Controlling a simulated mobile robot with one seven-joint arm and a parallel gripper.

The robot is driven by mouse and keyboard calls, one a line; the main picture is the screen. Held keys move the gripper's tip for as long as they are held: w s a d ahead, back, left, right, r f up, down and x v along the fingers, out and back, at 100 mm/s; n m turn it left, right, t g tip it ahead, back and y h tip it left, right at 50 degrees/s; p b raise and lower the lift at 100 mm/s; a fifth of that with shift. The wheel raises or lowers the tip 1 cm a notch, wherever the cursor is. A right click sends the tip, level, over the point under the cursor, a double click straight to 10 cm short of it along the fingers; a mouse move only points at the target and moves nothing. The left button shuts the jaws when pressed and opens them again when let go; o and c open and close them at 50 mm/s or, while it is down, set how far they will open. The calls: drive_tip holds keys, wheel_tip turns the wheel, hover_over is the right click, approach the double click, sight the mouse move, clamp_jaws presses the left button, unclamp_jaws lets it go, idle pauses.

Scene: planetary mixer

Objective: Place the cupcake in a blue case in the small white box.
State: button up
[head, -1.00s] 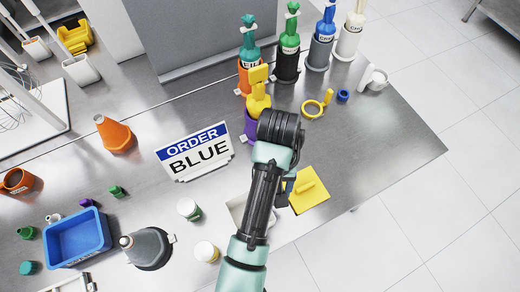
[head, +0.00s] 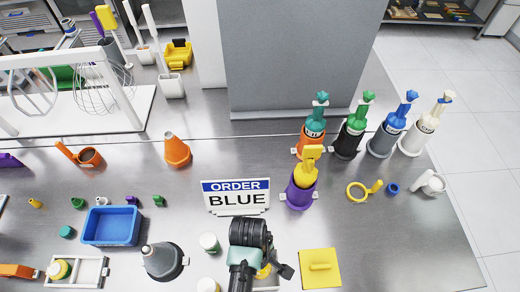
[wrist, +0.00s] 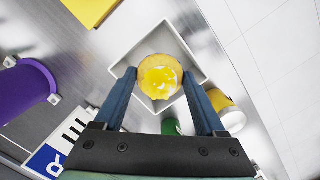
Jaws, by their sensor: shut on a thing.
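My gripper (wrist: 160,76) is shut on a cupcake (wrist: 158,70) with a yellow, glossy top, one finger on each side of it. The small white box (wrist: 190,62) is an open square tray directly behind the cupcake in the wrist view. The cupcake lies within the box's outline, but I cannot tell whether it touches the floor. The cupcake's case is hidden, so its colour does not show. In the head view, my arm covers most of the box, and a bit of the yellow cupcake (head: 264,272) shows beside my gripper.
A yellow lidded block (head: 320,267) is right of the box. Two small jars (head: 209,242) (head: 208,285) stand left of it. The ORDER BLUE sign (head: 236,197) and a purple holder (head: 300,190) stand behind. Several bottles (head: 346,135) line the back right.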

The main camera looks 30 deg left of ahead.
drive_tip(key=shift+f, duration=2.55)
drive_tip(key=shift+f, duration=0.1)
drive_tip(key=o, duration=1.1)
